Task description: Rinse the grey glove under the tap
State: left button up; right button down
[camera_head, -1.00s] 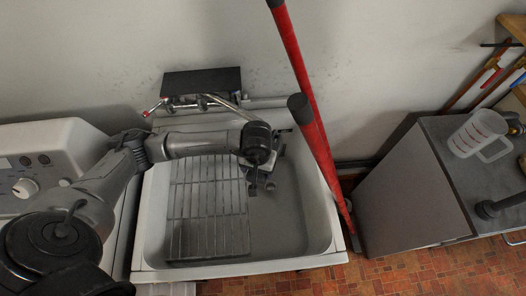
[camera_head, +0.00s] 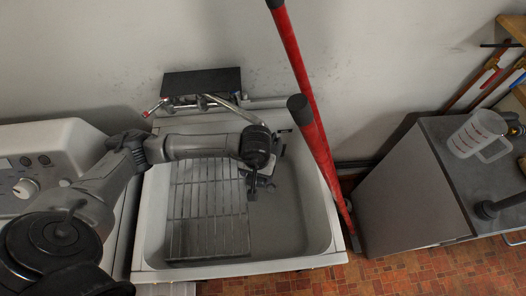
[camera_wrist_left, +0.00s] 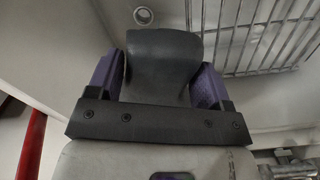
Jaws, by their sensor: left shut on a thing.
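The grey glove (camera_wrist_left: 162,55) shows in the left wrist view as a dark grey, curved piece between two purple fingers. My left gripper (camera_wrist_left: 160,78) is shut on it. In the head view my left gripper (camera_head: 260,182) hangs inside the white tub (camera_head: 240,268), over its floor just right of the wire rack. Only a small dark piece shows below it there; the wrist hides the rest. The tap (camera_head: 228,106) is at the back of the tub, its spout end partly hidden behind my wrist. I cannot tell whether water runs. My right gripper is not in view.
The wire rack (camera_head: 205,220) covers the tub's left part; the right part is clear. A drain (camera_wrist_left: 142,15) shows in the wrist view. Red poles (camera_head: 318,145) lean at the tub's right. A grey cabinet with a clear jug (camera_head: 478,133) stands farther right.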

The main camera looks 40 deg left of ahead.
pick_arm(q)
jog(key=s+d, duration=0.6)
jog(key=s, duration=0.3)
dwell(0.4)
jog(key=shift+a+r, duration=0.1)
dwell(0.5)
jog(key=w+r+m+p, duration=0.1)
jog(key=w+r+m, duration=0.65)
jog(key=r, duration=0.25)
jog(key=w+r+m+p, duration=0.1)
jog(key=w+r+m, duration=0.6)
jog(key=r, duration=0.4)
jog(key=s+r+n+p, duration=0.3)
jog(key=r+n+p, duration=0.1)
jog(key=r+p, duration=1.4)
jog(key=s+r+n+p, duration=0.3)
jog(key=r+n+p, duration=0.2)
jog(key=r+p, duration=1.3)
jog(key=shift+s+a+r+p, duration=0.25)
jog(key=shift+p, duration=0.8)
